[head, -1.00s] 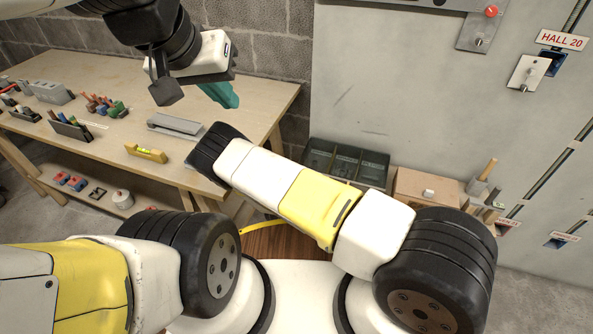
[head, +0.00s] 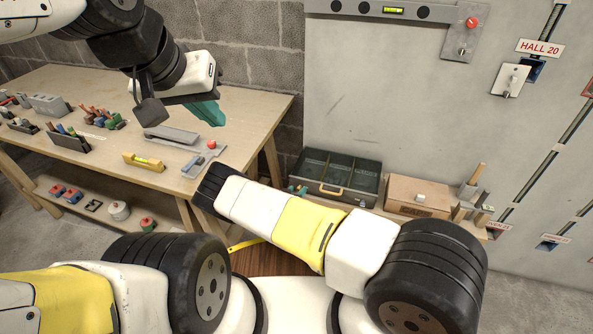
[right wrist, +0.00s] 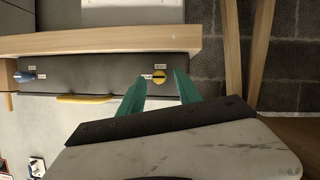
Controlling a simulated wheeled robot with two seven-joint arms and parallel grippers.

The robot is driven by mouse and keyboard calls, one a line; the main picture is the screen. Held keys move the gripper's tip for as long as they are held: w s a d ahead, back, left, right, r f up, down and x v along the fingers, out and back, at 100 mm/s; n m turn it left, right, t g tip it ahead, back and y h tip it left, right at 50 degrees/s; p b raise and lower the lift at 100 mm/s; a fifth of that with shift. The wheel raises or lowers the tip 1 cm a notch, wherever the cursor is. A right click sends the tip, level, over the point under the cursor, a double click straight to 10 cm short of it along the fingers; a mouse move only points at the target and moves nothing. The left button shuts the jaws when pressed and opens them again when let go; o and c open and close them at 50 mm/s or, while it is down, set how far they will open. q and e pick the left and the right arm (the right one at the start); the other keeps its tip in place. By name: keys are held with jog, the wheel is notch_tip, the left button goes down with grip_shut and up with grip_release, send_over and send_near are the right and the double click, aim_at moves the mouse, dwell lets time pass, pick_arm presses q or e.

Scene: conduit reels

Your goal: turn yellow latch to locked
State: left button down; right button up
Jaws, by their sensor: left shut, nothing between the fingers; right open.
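The yellow latch (right wrist: 159,76) is a round knob with a dark bar across it, on the dark case (right wrist: 95,73), with small labels beside it. My right gripper (right wrist: 161,91) is open, its teal fingers to either side of the latch in the wrist view; I cannot tell whether they touch it. My left gripper (head: 208,113) is shut and empty, above the workbench's right end.
A blue latch (right wrist: 24,76) sits at the case's other end, and a yellow handle (right wrist: 86,99) on its edge. A cardboard box (head: 405,196) stands right of the case. The workbench (head: 235,110) holds tools and a yellow level (head: 143,162). A grey wall panel (head: 420,120) stands behind.

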jog(key=shift+c, duration=0.2)
grip_shut()
jog(key=shift+m, duration=0.3)
jog(key=shift+d+m+y, duration=0.25)
jog(key=shift+m+y, duration=0.65)
jog(key=shift+s+d+f+m+t+y, duration=0.15)
jog(key=shift+m+t+y, duration=0.65)
jog(key=shift+m, duration=0.95)
jog(key=shift+d+f+m+t+y, duration=0.2)
jog(key=shift+m+t+y, duration=0.55)
jog(key=shift+m, duration=1.05)
jog(key=shift+s+d+f+m+t+y, duration=0.15)
jog(key=shift+m+t+y, duration=0.6)
jog(key=shift+m, duration=1)
jog(key=shift+w, duration=0.1)
